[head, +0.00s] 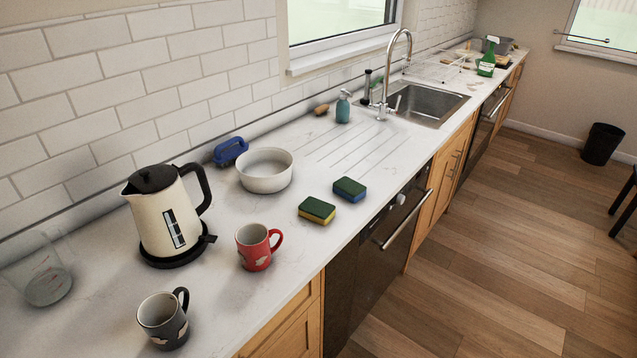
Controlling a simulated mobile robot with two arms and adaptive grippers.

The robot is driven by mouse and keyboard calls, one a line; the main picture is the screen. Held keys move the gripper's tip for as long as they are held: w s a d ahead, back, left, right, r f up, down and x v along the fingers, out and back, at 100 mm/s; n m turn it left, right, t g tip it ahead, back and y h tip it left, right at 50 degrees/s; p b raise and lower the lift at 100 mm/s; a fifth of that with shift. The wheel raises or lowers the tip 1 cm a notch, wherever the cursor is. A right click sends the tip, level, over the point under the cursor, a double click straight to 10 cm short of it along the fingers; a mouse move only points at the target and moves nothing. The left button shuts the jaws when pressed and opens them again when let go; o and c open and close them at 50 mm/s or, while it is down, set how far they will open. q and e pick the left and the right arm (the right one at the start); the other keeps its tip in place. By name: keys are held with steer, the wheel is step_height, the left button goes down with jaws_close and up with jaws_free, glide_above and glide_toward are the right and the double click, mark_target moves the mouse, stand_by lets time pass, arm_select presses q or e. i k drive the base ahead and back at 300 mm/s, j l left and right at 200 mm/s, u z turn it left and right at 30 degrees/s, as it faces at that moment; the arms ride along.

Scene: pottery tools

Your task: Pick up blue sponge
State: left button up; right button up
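The blue sponge (349,190) lies flat on the white countertop near its front edge, with a dark green top layer and a blue lower layer. A similar sponge (317,210), green on top and yellow below, lies just to its left and nearer, with a small gap between them. Neither of my grippers shows in the head view.
A white bowl (265,170), a blue brush (230,151), a cream kettle (166,215), a red mug (256,247) and a dark mug (164,320) stand left of the sponges. The sink (425,103) lies beyond. The counter right around the blue sponge is mostly clear.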

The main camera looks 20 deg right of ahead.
mark_target(352, 191)
steer(key=i+l+u, duration=0.2)
steer(key=l+u, duration=0.15)
steer(key=l, duration=0.85)
steer(key=l+u, duration=0.35)
steer(key=l, duration=0.8)
